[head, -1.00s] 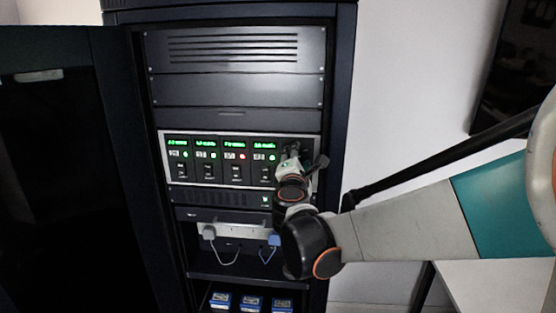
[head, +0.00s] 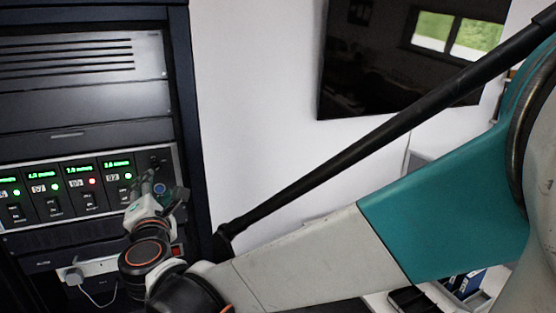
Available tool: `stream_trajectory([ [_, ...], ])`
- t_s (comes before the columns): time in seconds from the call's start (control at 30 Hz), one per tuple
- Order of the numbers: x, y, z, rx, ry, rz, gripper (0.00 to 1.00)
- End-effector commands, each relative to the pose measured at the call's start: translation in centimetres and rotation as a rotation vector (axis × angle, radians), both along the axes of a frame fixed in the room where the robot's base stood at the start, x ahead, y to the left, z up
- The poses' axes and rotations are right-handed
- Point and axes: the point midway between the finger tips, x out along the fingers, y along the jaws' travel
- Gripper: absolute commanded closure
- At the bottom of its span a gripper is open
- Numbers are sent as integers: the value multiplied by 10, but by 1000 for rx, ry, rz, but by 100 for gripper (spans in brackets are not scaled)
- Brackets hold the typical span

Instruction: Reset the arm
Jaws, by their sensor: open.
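My gripper (head: 160,192) is at the end of my grey and teal arm, in the lower left of the head view. It is in front of the right end of the calibration panel (head: 85,162), which has green number displays, green lights and a red light. I cannot tell whether it touches the panel. The gripper is open, and I see nothing held in it. It hides part of the panel's right end.
The panel sits in a dark rack cabinet (head: 188,90). Below it is a white socket strip (head: 97,268) with a plug and cable. A black screen (head: 375,65) hangs on the white wall (head: 255,90) to the right. Items stand at the lower right.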

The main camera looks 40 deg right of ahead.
Motion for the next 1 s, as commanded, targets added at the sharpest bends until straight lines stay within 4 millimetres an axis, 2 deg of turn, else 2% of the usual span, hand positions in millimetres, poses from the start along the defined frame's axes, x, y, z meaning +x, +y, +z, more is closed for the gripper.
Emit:
stream_trajectory([
  [0.13, -10, 3, 0, 0, 0, 0, 56],
  [0.47, -12, 2, 0, 1, 0, -1, 56],
  [0.57, -15, -4, -8, 39, 6, -15, 56],
  [0.67, -26, -23, -31, 162, 27, -57, 56],
  [0.77, -48, -49, -70, 376, 60, -135, 56],
  [0.9, -89, -78, -135, 734, 107, -274, 56],
  [1.0, -122, -86, -182, 988, 138, -377, 56],
])
